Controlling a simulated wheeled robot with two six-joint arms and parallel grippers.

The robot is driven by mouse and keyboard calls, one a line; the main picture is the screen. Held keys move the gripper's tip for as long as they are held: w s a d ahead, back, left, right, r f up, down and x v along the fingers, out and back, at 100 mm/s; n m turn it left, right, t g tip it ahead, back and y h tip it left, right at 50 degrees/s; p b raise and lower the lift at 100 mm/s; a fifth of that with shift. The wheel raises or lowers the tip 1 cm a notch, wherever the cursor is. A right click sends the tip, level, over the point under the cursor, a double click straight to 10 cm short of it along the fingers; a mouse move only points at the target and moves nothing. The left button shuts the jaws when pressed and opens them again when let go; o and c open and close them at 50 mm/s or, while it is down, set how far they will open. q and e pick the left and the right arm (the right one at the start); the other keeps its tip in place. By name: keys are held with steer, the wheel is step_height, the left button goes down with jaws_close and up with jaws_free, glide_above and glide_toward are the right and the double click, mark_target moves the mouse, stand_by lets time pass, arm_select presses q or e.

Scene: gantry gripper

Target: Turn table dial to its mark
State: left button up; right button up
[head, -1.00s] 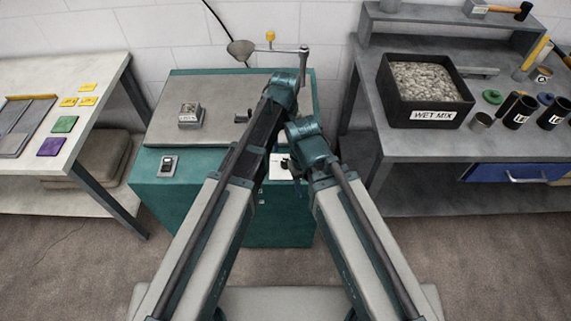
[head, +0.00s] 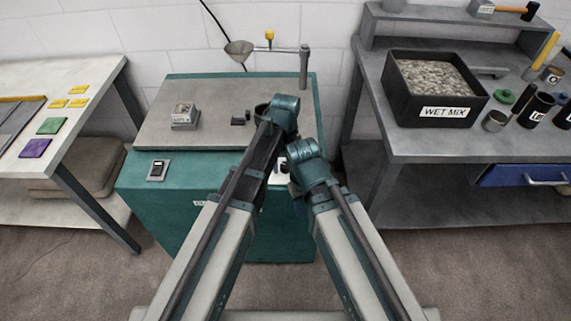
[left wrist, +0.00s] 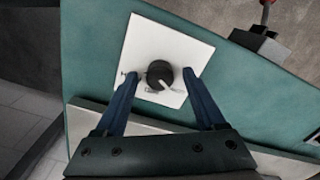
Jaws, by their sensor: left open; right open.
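The dial (left wrist: 158,75) is a round black knob with a pale pointer, on a white plate (left wrist: 145,48) on the cabinet's teal face in the left wrist view. The pointer points down and right there. Small dark print shows left of and below the knob, partly hidden. My left gripper (left wrist: 160,77) is open, its two blue fingers on either side of the knob; I cannot tell whether they touch it. In the head view my left wrist (head: 284,112) and right wrist (head: 303,152) stand close together before the cabinet, covering most of the plate. The right fingers are not clearly visible.
The teal cabinet (head: 160,200) has a grey top with a small box (head: 184,115) and a crank post (head: 304,66). A light table (head: 80,105) with coloured cards stands left. A grey bench (head: 400,150) with a black wet-mix bin (head: 435,112) stands right.

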arm_select(q)
jaws_close()
steer(key=shift+m, duration=0.3)
steer(key=m, duration=0.5)
steer(key=shift+m, duration=0.4)
steer(key=m, duration=0.5)
steer(key=shift+m, duration=0.3)
stand_by(0.4)
jaws_free()
